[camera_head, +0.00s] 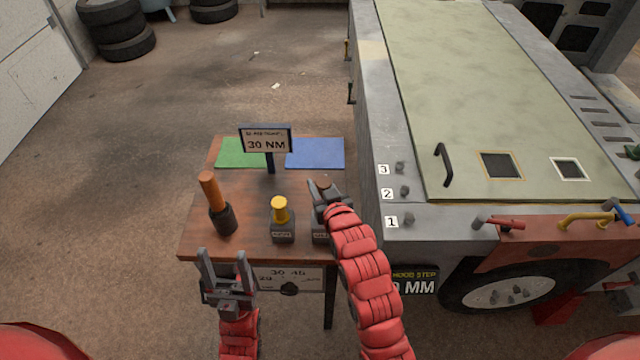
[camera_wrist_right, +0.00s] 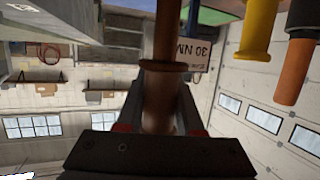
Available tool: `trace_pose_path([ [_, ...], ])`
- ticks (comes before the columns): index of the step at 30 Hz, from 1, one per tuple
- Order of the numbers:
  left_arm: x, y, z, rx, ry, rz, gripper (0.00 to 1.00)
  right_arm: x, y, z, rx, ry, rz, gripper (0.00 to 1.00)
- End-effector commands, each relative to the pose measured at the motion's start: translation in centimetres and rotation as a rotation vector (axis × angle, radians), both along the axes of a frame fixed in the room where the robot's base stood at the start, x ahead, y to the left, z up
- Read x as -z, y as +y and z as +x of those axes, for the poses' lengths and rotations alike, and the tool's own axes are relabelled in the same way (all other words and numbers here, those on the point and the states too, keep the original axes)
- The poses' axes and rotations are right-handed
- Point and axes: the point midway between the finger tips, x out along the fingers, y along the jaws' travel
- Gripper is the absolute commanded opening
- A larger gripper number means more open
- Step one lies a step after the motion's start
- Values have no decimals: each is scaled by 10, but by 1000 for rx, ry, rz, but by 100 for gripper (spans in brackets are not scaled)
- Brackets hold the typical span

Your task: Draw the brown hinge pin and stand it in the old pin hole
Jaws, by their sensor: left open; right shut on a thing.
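My right gripper (camera_head: 322,188) is shut on the brown hinge pin (camera_head: 324,183), above a dark block (camera_head: 319,234) at the table's right side. In the right wrist view the brown pin (camera_wrist_right: 162,85) runs between the jaws, with a collar beyond them. The gripper hides most of the block and its label; I cannot tell whether the pin's lower end is in a hole. A yellow pin (camera_head: 280,212) stands upright in a labelled grey block (camera_head: 283,233) to the left. My left gripper (camera_head: 225,262) is open and empty at the table's front edge.
An orange-handled tool (camera_head: 210,190) stands in a dark holder on the wooden table (camera_head: 200,245). Behind are a 30 NM sign (camera_head: 267,141), a green mat (camera_head: 240,152) and a blue mat (camera_head: 315,153). A vehicle with a pale green hood (camera_head: 470,100) stands close on the right.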

Motion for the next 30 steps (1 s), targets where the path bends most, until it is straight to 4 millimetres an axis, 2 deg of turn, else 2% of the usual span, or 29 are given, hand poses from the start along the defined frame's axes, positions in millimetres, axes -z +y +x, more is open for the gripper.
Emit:
trace_pose_path([
  [20, 6, 0, 0, 0, 0, 0, 62, -1, 0, 0, 0, -3, 1, 0],
  [30, 11, 0, 0, 0, 0, 0, 62, 7, 0, 0, 0, -1, 0, 0],
])
